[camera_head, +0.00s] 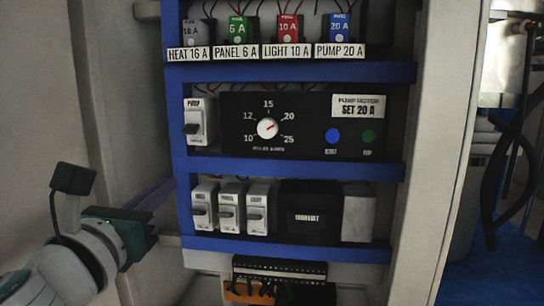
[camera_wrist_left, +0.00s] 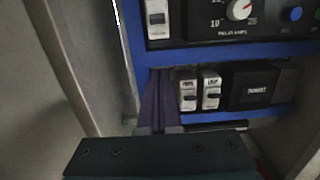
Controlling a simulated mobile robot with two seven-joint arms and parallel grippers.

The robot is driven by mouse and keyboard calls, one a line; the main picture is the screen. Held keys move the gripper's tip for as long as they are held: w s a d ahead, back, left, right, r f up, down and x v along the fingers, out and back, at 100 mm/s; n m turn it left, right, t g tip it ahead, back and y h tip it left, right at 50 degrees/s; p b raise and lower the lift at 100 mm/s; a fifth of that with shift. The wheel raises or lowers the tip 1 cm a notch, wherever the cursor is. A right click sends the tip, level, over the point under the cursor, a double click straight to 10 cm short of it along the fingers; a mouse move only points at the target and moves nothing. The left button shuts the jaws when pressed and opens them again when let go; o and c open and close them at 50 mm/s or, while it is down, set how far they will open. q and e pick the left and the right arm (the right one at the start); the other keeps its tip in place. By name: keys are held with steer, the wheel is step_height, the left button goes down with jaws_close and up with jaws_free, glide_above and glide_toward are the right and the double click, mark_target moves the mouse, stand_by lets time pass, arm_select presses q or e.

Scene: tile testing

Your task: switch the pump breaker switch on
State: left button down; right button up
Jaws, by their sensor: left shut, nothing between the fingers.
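The pump breaker (camera_head: 197,122) is a white switch labelled PUMP, at the left end of the middle row in the blue-framed cabinet. Its dark lever sits low on its face in the head view. It also shows near the top of the left wrist view (camera_wrist_left: 157,20). My left gripper (camera_head: 168,188) is shut and empty at the cabinet's left edge, below and left of the pump breaker and apart from it. In the left wrist view, its purple fingers (camera_wrist_left: 159,90) are together and hide the leftmost lower breaker. My right gripper is not in view.
Three white breakers (camera_head: 229,207) stand in the lower row beside a black unit (camera_head: 310,208). A dial panel (camera_head: 268,128) with blue and green buttons is right of the pump breaker. Blue shelf rails (camera_head: 290,170) separate the rows. A pale cabinet wall stands on the left.

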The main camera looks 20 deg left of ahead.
mark_target(196, 144)
arm_select(q)
steer(key=shift+w, duration=0.1)
steer(key=b+x, duration=0.2)
steer(key=x, duration=0.7)
steer(key=shift+w+a, duration=0.2)
steer(key=shift+w, duration=0.15)
steer(key=r+p, duration=0.2)
steer(key=shift+s+d+r, duration=0.1)
steer(key=shift+s+r, duration=0.25)
steer(key=shift+s+d+r+p, duration=0.1)
steer(key=shift+s+r+p, duration=0.35)
steer(key=shift+r, duration=0.1)
